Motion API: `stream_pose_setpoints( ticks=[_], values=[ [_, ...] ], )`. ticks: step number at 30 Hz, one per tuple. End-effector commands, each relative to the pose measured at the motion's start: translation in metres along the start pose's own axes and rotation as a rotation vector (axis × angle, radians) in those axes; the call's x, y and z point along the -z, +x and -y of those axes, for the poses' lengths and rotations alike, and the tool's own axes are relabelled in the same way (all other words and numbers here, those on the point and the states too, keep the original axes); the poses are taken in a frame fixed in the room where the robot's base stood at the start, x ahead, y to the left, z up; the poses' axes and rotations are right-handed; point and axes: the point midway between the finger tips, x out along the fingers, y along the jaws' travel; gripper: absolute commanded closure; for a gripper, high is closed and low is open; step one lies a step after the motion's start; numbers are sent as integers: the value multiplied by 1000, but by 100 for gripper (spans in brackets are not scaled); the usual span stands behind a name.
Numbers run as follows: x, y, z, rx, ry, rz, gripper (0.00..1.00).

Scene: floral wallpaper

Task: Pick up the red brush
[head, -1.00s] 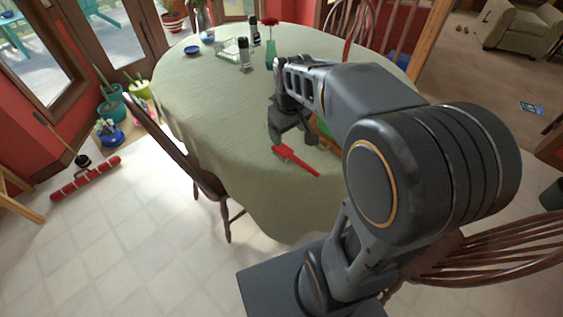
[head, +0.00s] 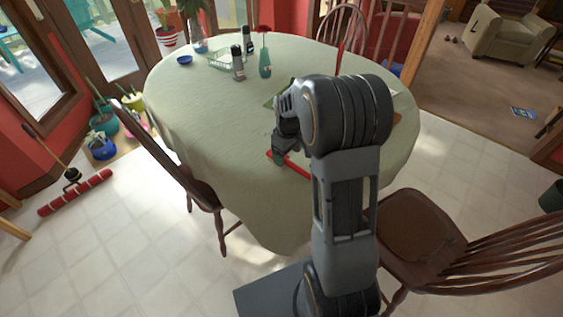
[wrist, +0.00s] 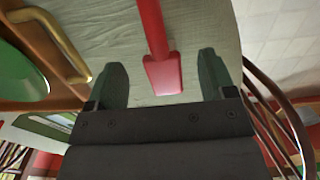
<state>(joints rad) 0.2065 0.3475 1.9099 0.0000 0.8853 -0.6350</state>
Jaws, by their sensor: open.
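The red brush (head: 299,170) lies on the green-clothed round table (head: 205,125), near its front edge. My gripper (head: 281,150) is over it in the head view and hides its middle. In the wrist view the brush (wrist: 154,35) runs down from the top edge, and its broad flat end lies between my two fingertips (wrist: 162,78). The fingers are open, with a gap on each side of the brush. I cannot tell how high they are above the cloth.
In the wrist view a wooden tray with a brass handle (wrist: 72,55) and a green round object (wrist: 22,80) lie left of the brush. A green vase (head: 265,65) and shakers stand farther back. Wooden chairs (head: 200,180) stand around the table.

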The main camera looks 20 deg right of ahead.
Motion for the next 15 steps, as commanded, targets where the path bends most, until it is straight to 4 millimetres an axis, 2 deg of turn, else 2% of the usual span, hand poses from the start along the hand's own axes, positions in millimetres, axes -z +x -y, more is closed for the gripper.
stream_pose_setpoints(
  ticks=[4,10,15],
  values=[
    [-1,10,0,1,1,1,23],
    [-2,38,-1,2,1,2,23],
    [-2,51,-1,0,1,0,23]
  ],
)
